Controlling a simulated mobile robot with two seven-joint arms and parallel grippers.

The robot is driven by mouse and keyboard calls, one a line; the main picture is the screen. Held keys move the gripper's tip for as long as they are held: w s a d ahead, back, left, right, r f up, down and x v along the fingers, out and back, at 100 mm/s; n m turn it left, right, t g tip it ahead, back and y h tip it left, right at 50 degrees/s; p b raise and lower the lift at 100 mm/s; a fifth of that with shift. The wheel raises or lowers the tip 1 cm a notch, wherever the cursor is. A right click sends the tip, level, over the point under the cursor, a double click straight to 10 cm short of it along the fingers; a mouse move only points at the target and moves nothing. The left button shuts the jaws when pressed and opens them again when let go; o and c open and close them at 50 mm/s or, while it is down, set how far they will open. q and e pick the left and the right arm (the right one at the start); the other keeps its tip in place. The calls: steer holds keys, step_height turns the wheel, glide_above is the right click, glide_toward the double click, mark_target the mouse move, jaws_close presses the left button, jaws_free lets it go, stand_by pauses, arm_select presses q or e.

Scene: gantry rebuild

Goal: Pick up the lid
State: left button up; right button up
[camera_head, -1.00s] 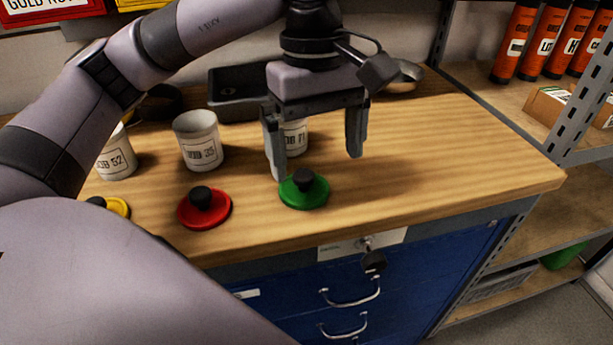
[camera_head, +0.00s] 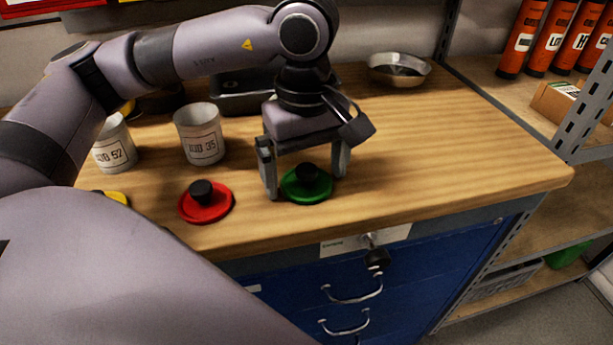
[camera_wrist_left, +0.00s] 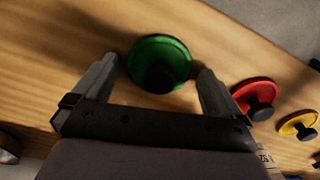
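A green lid (camera_head: 306,186) with a black knob lies flat on the wooden bench. My left gripper (camera_head: 306,188) is lowered over it, open, with one finger on each side of the lid. In the left wrist view the green lid (camera_wrist_left: 159,62) sits between and just beyond the open fingertips (camera_wrist_left: 157,66); I see no clear contact. A red lid (camera_head: 206,202) and a partly hidden yellow lid (camera_head: 117,198) lie to the left. The red lid (camera_wrist_left: 256,95) and yellow lid (camera_wrist_left: 298,124) also show in the left wrist view. My right gripper is not in view.
White labelled cups (camera_head: 200,135) and (camera_head: 114,146) a second cup stand behind the lids. A metal bowl (camera_head: 399,70) and a dark tray (camera_head: 243,100) are at the back. The bench's right side is clear. A metal shelf stands at right.

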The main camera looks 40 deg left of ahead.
arm_select(q)
steer(key=c, duration=0.9)
steer(key=shift+r, duration=0.15)
